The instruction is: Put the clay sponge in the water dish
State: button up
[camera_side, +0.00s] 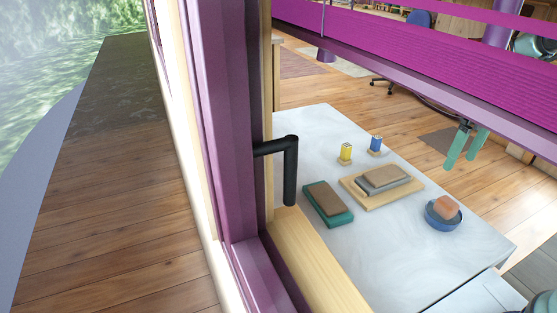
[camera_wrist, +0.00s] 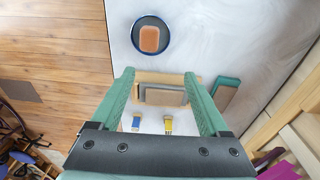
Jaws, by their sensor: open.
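The clay sponge (camera_side: 446,207), an orange-brown block, sits in the blue round water dish (camera_side: 442,226) at the right of the pale table, its top above the rim. In the wrist view the sponge (camera_wrist: 150,39) lies within the dark blue dish (camera_wrist: 136,48) at the top. My gripper (camera_side: 460,161) has green fingers and hangs above the table's far right side, apart from the sponge and dish. In the wrist view my gripper (camera_wrist: 159,75) is open, with nothing held between the fingers.
A wooden board (camera_side: 351,188) bears a grey-brown stone (camera_side: 384,179). A green-based block (camera_side: 327,203) lies left of it. Small yellow (camera_side: 346,151) and blue (camera_side: 376,143) items stand behind. A purple window frame (camera_side: 222,130) with a black handle (camera_side: 291,170) fills the foreground.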

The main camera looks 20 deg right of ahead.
jog(key=s+a+r+t, duration=0.1)
jog(key=a+r+t, duration=0.1)
jog(key=a, duration=0.3)
jog(key=s+a+r+t, duration=0.2)
jog(key=a+r, duration=0.3)
jog(key=a, duration=0.1)
jog(key=shift+s+t, duration=0.3)
